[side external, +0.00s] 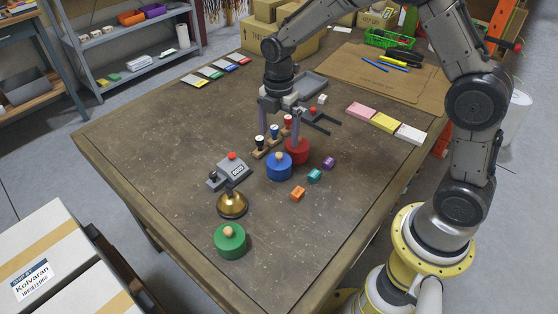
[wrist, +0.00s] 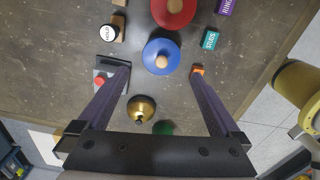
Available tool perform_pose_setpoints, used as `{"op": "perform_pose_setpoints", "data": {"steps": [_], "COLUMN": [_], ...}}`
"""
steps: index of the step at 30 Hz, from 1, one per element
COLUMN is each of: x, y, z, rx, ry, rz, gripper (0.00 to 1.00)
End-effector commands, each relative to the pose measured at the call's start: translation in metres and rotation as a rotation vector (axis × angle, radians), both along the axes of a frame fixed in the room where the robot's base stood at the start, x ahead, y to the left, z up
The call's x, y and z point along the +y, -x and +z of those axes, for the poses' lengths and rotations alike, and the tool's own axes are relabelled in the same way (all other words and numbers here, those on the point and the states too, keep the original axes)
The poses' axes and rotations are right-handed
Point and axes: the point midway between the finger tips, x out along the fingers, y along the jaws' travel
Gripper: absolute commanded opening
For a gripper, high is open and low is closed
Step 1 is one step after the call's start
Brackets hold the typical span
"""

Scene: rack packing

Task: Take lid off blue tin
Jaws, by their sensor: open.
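The blue tin (side external: 279,169) stands upright on the table with its lid on. The lid has a pale wooden knob on top; in the wrist view the blue lid (wrist: 150,54) and its knob (wrist: 162,62) show from above. My gripper (side external: 280,132) is open and empty, pointing down. In the side view it is above the table, over the area behind the blue tin. In the wrist view my fingertips (wrist: 160,70) are spread wide, with the knob between them in the picture. They appear apart from the tin.
A red tin (side external: 303,156) stands close behind the blue one. A stamp rack (side external: 258,153), a grey device with a red button (side external: 236,172), a brass bell (side external: 232,206) and a green tin (side external: 230,246) lie leftward. Small orange (side external: 297,194), teal (side external: 314,175) and purple (side external: 328,163) blocks lie right.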

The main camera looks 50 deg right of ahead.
Motion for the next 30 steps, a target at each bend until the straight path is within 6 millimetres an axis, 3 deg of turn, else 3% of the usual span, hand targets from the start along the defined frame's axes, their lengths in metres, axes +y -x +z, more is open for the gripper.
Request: {"op": "perform_pose_setpoints", "data": {"steps": [3,11,19,29,30], "x": [0.000,-0.001,-0.002,-0.002,-0.002], "y": [0.000,0.001,0.003,0.002,0.002], "z": [-0.018,-0.036,-0.072,-0.079,-0.079], "rx": [0.003,0.002,0.002,-0.001,-0.001], "ry": [0.000,0.000,0.000,0.000,0.000], "rz": [0.000,-0.001,-0.001,-0.001,-0.001], "gripper": [1.00,1.00,1.00,1.00,0.95]}}
